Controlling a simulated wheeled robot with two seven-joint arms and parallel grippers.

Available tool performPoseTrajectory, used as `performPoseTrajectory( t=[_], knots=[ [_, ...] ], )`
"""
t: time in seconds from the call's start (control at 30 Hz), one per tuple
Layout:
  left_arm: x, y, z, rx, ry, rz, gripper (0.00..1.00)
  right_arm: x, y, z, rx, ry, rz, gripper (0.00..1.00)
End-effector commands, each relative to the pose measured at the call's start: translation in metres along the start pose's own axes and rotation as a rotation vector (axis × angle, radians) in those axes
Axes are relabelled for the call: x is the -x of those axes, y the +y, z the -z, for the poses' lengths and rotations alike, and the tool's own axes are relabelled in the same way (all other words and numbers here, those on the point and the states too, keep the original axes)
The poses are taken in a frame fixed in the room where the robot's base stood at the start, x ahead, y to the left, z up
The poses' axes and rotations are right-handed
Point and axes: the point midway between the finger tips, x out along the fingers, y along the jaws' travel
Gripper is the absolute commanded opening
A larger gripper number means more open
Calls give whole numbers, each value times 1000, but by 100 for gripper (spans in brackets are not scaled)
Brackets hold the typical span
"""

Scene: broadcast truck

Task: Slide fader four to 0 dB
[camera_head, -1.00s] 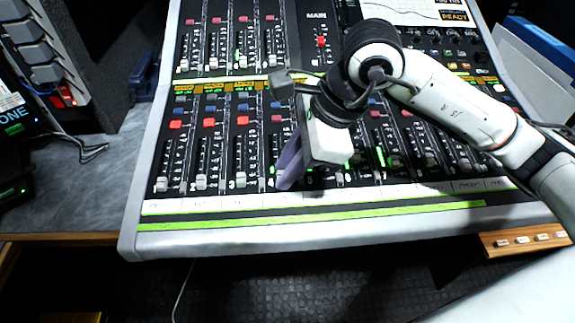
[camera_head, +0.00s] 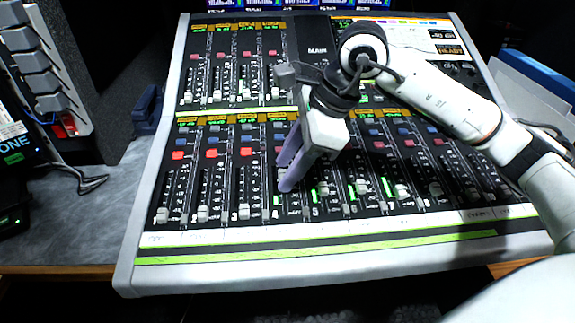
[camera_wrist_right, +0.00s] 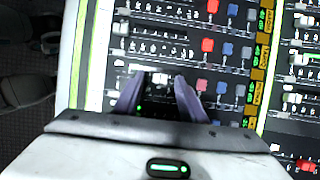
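The mixing console (camera_head: 300,245) fills the middle of the head view, with a lower row of vertical faders. My right gripper (camera_head: 287,184) reaches down over the fourth channel strip of that row. In the right wrist view its two purple fingers (camera_wrist_right: 158,84) stand apart over that strip. A pale cap, apparently fader four (camera_wrist_right: 160,78), shows between the fingertips; contact is not clear. In the head view the fingers largely hide that cap. The caps of fader one (camera_head: 162,214), fader two (camera_head: 202,213) and fader three (camera_head: 243,211) sit low in their slots. My left gripper is out of view.
Faders five (camera_head: 323,189) and beyond stand close to the right of my fingers. Red and blue buttons lie above the faders, and a second fader bank lies farther back. A grey rack (camera_head: 45,75) stands at left.

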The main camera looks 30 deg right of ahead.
Motion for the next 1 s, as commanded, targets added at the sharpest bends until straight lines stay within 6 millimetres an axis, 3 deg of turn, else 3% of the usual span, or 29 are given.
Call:
performPoseTrajectory(
  t=[0.33,0.73,1.0],
  knots=[
    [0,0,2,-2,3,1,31,9,0,0,0,1,1,38],
    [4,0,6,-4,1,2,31,83,-1,-1,0,-1,4,38],
    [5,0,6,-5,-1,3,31,103,0,0,0,1,0,38]
  ],
)
